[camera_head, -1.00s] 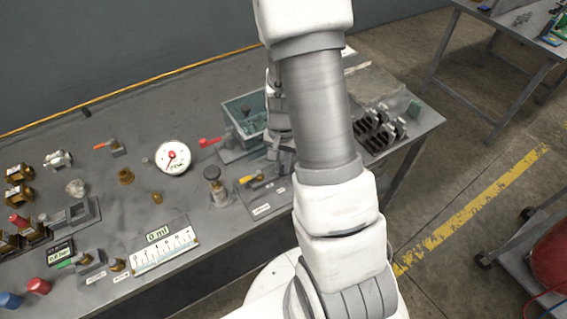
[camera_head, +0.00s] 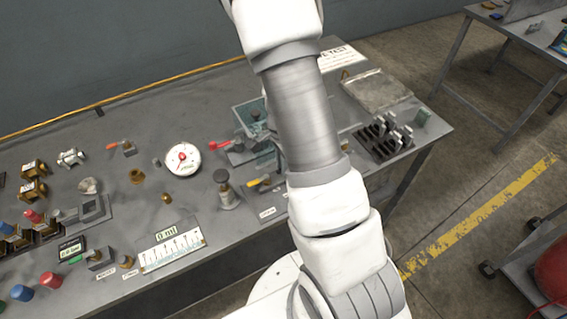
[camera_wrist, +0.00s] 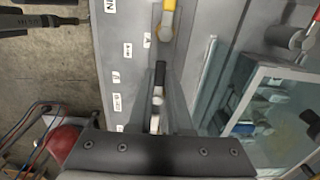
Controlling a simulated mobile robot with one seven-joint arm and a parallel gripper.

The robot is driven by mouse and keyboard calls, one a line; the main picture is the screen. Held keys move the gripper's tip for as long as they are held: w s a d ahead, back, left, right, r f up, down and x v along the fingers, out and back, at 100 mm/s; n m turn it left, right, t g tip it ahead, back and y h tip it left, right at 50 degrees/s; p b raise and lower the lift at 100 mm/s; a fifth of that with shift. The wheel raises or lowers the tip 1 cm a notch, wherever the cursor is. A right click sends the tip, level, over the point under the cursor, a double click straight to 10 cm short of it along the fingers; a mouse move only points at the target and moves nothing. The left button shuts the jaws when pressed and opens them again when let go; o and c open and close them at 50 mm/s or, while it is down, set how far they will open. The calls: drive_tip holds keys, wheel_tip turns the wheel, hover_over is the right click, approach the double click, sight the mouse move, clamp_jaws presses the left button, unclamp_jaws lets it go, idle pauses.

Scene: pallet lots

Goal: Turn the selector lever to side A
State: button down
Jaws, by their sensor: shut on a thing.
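In the wrist view, a dark, narrow lever handle (camera_wrist: 160,72), which looks like the selector lever, stands in line with my gripper (camera_wrist: 157,102). My gripper is shut on it, with the pale and grey finger parts close together around its lower end. Small white labels (camera_wrist: 116,77) lie along the bench edge beside it; their letters are too small to read surely. A yellow lever (camera_wrist: 167,20) is farther up in the wrist view and also shows in the head view (camera_head: 258,183). In the head view my arm hides the gripper and the dark lever.
A glass-sided box (camera_wrist: 275,100) stands right of the gripper in the wrist view. The bench (camera_head: 130,230) also holds a round gauge (camera_head: 182,159), a red-handled valve (camera_head: 220,146) and a slotted black rack (camera_head: 384,138). A red rounded object (camera_head: 553,270) on a cart stands off the bench.

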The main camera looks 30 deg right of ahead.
drive_tip(key=shift+w, duration=0.1)
idle(0.3)
drive_tip(key=c, duration=0.8)
unclamp_jaws()
drive_tip(key=shift+c, duration=0.2)
drive_tip(key=shift+r, duration=0.1)
wheel_tip(320, 180, up, 17)
drive_tip(key=p, duration=0.2)
drive_tip(key=shift+r, duration=0.15)
drive_tip(key=s+a+r+n+t, duration=0.2)
drive_tip(key=s+a+r+n, duration=0.3)
drive_tip(key=s+r+n, duration=0.2)
drive_tip(key=s+a+r+n+t, duration=0.3)
drive_tip(key=s+a+r+n, duration=0.2)
drive_tip(key=s+r+n, duration=0.3)
drive_tip(key=shift+s+r+n+t, duration=0.15)
drive_tip(key=shift+r+n+t, duration=0.15)
drive_tip(key=shift+r+n, duration=0.7)
